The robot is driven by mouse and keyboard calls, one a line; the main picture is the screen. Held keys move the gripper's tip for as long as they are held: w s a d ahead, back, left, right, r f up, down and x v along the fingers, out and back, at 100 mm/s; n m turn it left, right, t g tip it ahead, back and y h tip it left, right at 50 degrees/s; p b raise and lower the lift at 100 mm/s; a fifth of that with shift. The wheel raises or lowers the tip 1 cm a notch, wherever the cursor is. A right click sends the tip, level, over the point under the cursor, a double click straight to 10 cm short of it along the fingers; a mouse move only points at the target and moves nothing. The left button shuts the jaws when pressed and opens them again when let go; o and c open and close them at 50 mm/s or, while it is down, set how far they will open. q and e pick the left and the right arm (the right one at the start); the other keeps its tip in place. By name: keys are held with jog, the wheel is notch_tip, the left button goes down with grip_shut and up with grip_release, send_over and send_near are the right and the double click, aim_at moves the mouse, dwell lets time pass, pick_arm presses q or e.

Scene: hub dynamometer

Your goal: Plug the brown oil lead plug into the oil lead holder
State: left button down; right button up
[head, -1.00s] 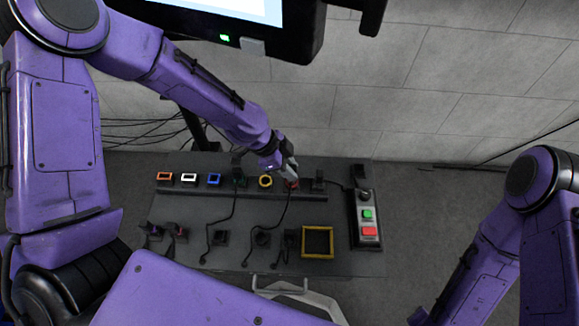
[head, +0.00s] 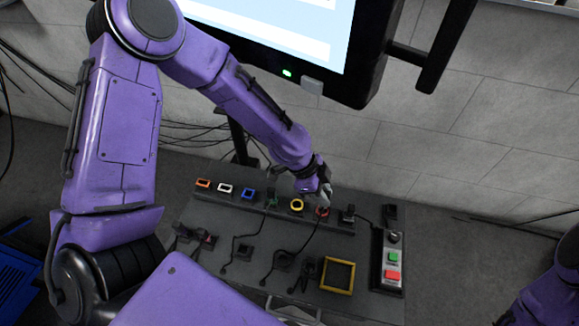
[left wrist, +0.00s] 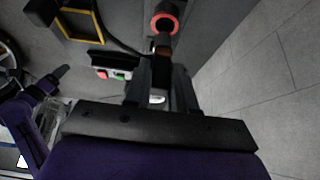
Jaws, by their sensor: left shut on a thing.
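My left gripper (head: 325,195) is at the raised rear strip of the panel, right beside a red-ringed holder (head: 322,212). In the left wrist view my left gripper (left wrist: 163,85) is shut on a dark plug with a brown band, the oil lead plug (left wrist: 163,44). The plug points at the red ring (left wrist: 165,22), lined up with it. I cannot tell how far its tip goes in. No label shows which holder is the oil one. Part of my right arm is at the right edge of the head view; its fingers are not clear.
A yellow-ringed holder (head: 297,205) is just left of the gripper. Blue (head: 248,194), white (head: 225,188) and orange (head: 203,183) ones stand farther left. A button box (head: 391,262) is at right, a yellow frame (head: 351,277) in front. Leads cross the panel (head: 205,217). A screen hangs behind.

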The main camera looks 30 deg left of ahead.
pick_arm(q)
jog(key=s+d+p, duration=0.1)
jog(key=s+d, duration=0.1)
jog(key=s, duration=0.5)
jog(key=shift+s, duration=0.2)
dwell(0.6)
jog(key=shift+d, duration=0.1)
jog(key=s+a+p, duration=0.2)
jog(key=a, duration=0.5)
jog(key=shift+a+p, duration=0.15)
jog(key=shift+p, duration=0.2)
dwell(0.4)
jog(key=s+d+p, duration=0.2)
jog(key=s, duration=0.5)
jog(key=shift+s+d, duration=0.15)
jog(key=shift+s, duration=0.15)
dwell(0.4)
